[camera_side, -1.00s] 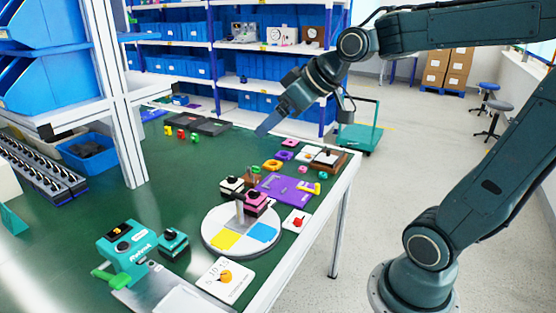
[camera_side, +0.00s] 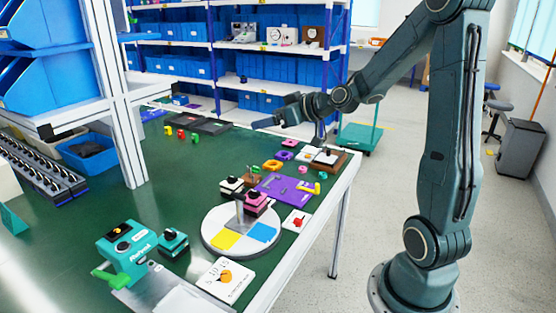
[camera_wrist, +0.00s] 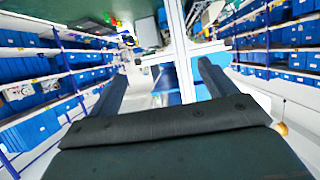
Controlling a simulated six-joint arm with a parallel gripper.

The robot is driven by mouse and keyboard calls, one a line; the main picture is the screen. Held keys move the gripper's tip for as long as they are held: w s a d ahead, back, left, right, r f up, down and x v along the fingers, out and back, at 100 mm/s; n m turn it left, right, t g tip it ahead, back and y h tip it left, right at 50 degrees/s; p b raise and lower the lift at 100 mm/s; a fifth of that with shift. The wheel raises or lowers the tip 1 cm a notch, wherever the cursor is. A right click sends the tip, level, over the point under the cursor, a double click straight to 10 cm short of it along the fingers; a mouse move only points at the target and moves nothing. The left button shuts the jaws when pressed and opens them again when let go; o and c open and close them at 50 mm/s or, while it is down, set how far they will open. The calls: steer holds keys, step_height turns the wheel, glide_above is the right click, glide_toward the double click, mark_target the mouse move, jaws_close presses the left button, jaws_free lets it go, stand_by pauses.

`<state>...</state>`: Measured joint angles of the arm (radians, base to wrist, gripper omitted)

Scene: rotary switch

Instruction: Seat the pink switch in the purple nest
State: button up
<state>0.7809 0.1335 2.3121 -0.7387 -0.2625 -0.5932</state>
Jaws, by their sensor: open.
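The pink switch (camera_side: 256,202) stands on the round white turntable (camera_side: 212,240), on its upper right part beside a grey post. The purple nest is most likely the flat purple plate (camera_side: 285,190) just behind the turntable; its recesses are too small to make out. My gripper (camera_side: 262,122) is in the air above the far part of the green table, well away from the switch and the plate. In the wrist view my gripper (camera_wrist: 165,88) shows two dark fingers spread apart with nothing between them.
A white-and-black switch (camera_side: 231,186) stands beside the pink one. Yellow and blue patches lie on the turntable. A teal device (camera_side: 125,250) stands at front left. The table's left middle is clear.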

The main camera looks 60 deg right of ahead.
glide_toward(259, 198)
steer(key=x, duration=0.4)
steer(key=shift+w+f, duration=0.1)
steer(key=shift+w, duration=0.2)
steer(key=shift+x, duration=0.8)
steer(key=shift+x, duration=2.9)
steer(key=c, duration=1.2)
steer(key=shift+o, duration=0.2)
